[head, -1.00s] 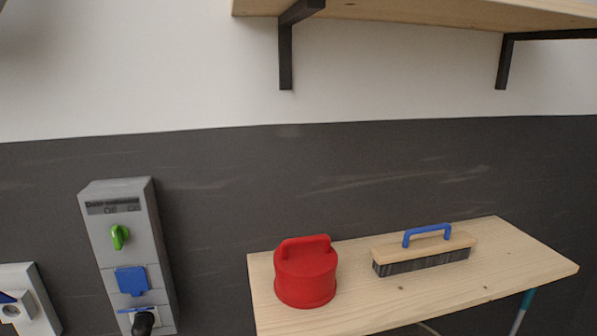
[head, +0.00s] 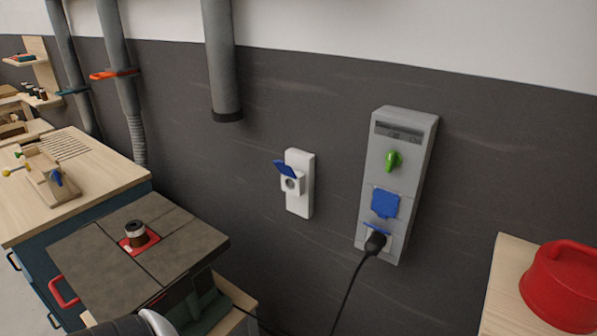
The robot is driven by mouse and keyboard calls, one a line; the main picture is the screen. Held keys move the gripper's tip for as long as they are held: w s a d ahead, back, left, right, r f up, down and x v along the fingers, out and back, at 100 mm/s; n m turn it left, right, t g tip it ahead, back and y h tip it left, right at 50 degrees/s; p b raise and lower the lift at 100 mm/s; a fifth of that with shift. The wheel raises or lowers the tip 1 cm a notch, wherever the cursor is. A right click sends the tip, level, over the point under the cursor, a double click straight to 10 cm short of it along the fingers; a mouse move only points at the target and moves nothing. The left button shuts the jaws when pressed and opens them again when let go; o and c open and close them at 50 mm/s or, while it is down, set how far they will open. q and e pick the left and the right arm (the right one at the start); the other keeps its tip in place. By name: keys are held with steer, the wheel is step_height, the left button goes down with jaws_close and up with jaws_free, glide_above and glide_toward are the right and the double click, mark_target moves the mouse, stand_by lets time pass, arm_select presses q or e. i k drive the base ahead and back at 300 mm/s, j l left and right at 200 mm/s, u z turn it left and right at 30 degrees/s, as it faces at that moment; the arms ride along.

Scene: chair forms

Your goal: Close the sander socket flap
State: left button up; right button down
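A white wall socket (head: 300,202) is on the dark wall in the middle of the head view. Its blue flap (head: 284,168) is tilted up and open, and the round socket face shows with no plug in it. To its right is a grey switch panel (head: 408,140) with a blue flap (head: 385,203) lying shut. Below that, a black plug (head: 375,242) sits in a lower socket under a raised blue flap (head: 377,228). No label shows which socket is the sander's.
A machine table (head: 110,285) with a red-ringed spindle (head: 138,238) stands at lower left, beside a wooden workbench (head: 95,190). A black cable (head: 347,292) hangs from the plug. A red lidded object (head: 562,287) is on a wooden table (head: 502,285) at right. Grey ducts hang above.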

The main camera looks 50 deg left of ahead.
mark_target(286, 170)
steer(key=u, duration=1.5)
steer(key=i+z, duration=0.25)
steer(key=z, duration=0.2)
